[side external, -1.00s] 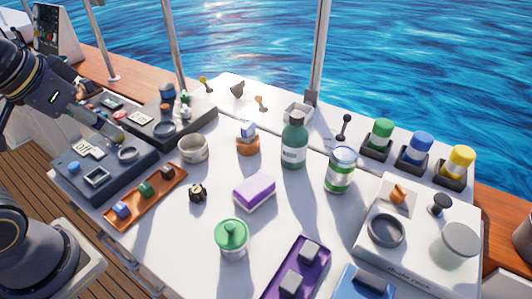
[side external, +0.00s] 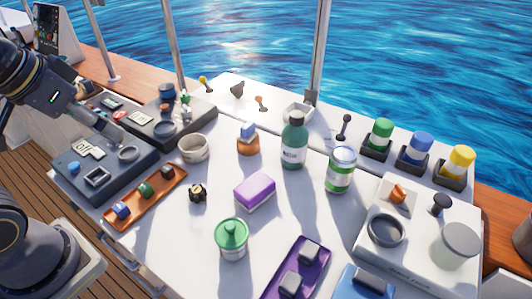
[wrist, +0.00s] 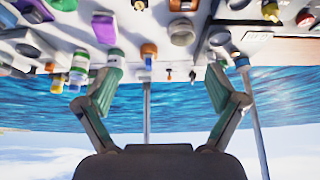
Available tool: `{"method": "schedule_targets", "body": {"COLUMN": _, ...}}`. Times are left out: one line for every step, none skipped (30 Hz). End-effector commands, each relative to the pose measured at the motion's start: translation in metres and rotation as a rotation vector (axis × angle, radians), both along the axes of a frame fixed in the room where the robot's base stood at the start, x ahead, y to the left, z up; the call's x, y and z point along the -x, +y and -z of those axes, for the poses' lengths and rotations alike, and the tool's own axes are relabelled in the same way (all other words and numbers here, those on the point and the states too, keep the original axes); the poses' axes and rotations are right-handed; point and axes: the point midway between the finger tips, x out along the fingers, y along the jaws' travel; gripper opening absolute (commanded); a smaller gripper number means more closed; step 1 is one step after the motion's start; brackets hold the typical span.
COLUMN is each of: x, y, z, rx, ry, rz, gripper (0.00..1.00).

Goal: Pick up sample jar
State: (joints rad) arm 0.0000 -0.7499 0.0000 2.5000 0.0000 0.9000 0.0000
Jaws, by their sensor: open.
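The jar with a green knobbed lid and a pale body (side external: 231,240), which I take for the sample jar, stands upright near the front middle of the white table (side external: 160,240). My gripper is at the far left in the side view, over the dark panels and well away from the jar. In the wrist view my gripper (wrist: 160,88) is open, with its two green-padded fingers wide apart and nothing between them. That view is upside down, looking across the table to the sea. I cannot tell the jar for sure there.
A purple sponge (side external: 255,190) lies behind the jar and a purple tray (side external: 307,260) is to its right. A small black object (side external: 197,192) and an orange tray (side external: 130,208) are to its left. A tall green bottle (side external: 294,145) and a can (side external: 340,170) stand behind.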

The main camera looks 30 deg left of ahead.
Motion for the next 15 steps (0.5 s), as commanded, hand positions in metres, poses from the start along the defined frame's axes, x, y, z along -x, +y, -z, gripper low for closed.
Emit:
{"method": "schedule_targets", "body": {"x": 0.0, "y": 0.0, "z": 0.0, "rx": 0.0, "ry": 0.0, "rz": 0.0, "gripper": 0.94}}
{"method": "schedule_targets", "body": {"x": 0.0, "y": 0.0, "z": 0.0, "rx": 0.0, "ry": 0.0, "rz": 0.0, "gripper": 0.94}}
{"method": "schedule_targets", "body": {"x": 0.0, "y": 0.0, "z": 0.0, "rx": 0.0, "ry": 0.0, "rz": 0.0, "gripper": 0.94}}
{"method": "schedule_targets", "body": {"x": 0.0, "y": 0.0, "z": 0.0, "rx": 0.0, "ry": 0.0, "rz": 0.0, "gripper": 0.94}}
{"method": "schedule_targets", "body": {"x": 0.0, "y": 0.0, "z": 0.0, "rx": 0.002, "ry": 0.0, "rz": -0.004, "gripper": 0.94}}
{"method": "schedule_targets", "body": {"x": 0.0, "y": 0.0, "z": 0.0, "rx": 0.008, "ry": 0.002, "rz": -0.016, "gripper": 0.94}}
{"method": "schedule_targets", "body": {"x": -0.001, "y": 0.0, "z": -0.004, "rx": 0.015, "ry": -0.004, "rz": -0.03, "gripper": 0.94}}
{"method": "schedule_targets", "body": {"x": -0.005, "y": 0.0, "z": -0.011, "rx": 0.024, "ry": -0.016, "rz": -0.046, "gripper": 0.94}}
{"method": "schedule_targets", "body": {"x": -0.012, "y": -0.002, "z": -0.017, "rx": 0.032, "ry": -0.008, "rz": -0.056, "gripper": 0.94}}
{"method": "schedule_targets", "body": {"x": -0.017, "y": -0.006, "z": -0.018, "rx": 0.037, "ry": 0.005, "rz": -0.052, "gripper": 0.94}}
{"method": "schedule_targets", "body": {"x": -0.024, "y": -0.011, "z": -0.02, "rx": 0.041, "ry": 0.022, "rz": -0.045, "gripper": 0.94}}
{"method": "schedule_targets", "body": {"x": -0.033, "y": -0.02, "z": -0.021, "rx": 0.045, "ry": 0.048, "rz": -0.026, "gripper": 0.94}}
{"method": "schedule_targets", "body": {"x": -0.041, "y": -0.029, "z": -0.021, "rx": 0.047, "ry": 0.071, "rz": -0.009, "gripper": 0.94}}
{"method": "schedule_targets", "body": {"x": -0.049, "y": -0.04, "z": -0.019, "rx": 0.046, "ry": 0.098, "rz": 0.013, "gripper": 0.94}}
{"method": "schedule_targets", "body": {"x": -0.059, "y": -0.056, "z": -0.015, "rx": 0.044, "ry": 0.137, "rz": 0.047, "gripper": 0.94}}
